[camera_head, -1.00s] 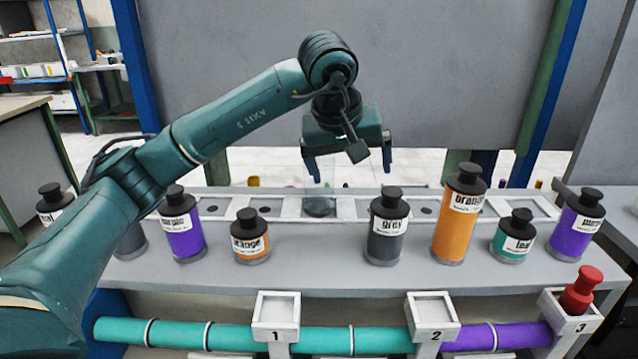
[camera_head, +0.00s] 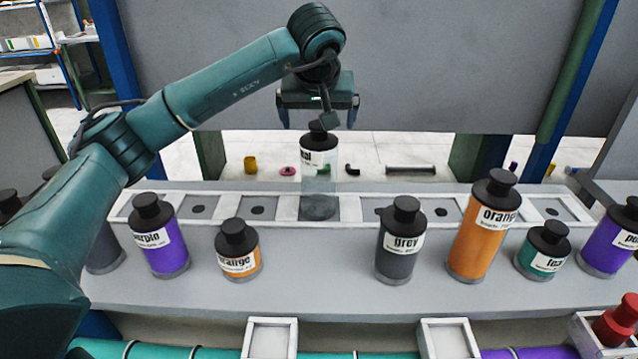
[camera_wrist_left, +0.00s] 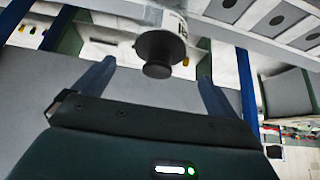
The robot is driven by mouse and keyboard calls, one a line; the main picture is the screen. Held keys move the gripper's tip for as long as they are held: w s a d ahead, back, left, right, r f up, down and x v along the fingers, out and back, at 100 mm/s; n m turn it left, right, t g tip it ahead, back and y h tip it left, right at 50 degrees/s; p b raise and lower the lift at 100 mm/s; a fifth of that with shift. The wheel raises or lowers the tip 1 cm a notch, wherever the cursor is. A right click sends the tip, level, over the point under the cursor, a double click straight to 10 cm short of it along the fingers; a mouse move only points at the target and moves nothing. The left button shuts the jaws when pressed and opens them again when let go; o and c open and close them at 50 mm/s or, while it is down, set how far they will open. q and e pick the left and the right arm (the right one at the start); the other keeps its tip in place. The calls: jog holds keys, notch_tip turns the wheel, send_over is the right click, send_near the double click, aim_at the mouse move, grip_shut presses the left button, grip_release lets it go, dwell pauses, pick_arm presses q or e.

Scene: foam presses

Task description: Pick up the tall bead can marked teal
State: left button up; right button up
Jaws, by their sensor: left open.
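My left gripper (camera_head: 318,121) is open, its fingers pointing down on either side of a can's black cap. In the left wrist view the can (camera_wrist_left: 171,28) shows cap-on between the spread fingers, apart from both. A short teal can (camera_head: 541,263) with a partly readable label stands at the right of the bench. My right gripper is out of view.
On the bench (camera_head: 330,285) stand a grey can (camera_head: 401,258), a tall orange can (camera_head: 474,245), a short orange can (camera_head: 239,262) and purple cans (camera_head: 164,250) (camera_head: 604,250). A white slotted rack (camera_head: 350,208) runs behind them.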

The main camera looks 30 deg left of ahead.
aim_at(319, 127)
pick_arm(q)
jog(key=p+x, duration=0.1)
jog(key=x, duration=0.5)
jog(key=shift+f, duration=0.3)
jog(key=c, duration=1.7)
jog(key=shift+r, duration=0.15)
jog(key=shift+c, duration=0.7)
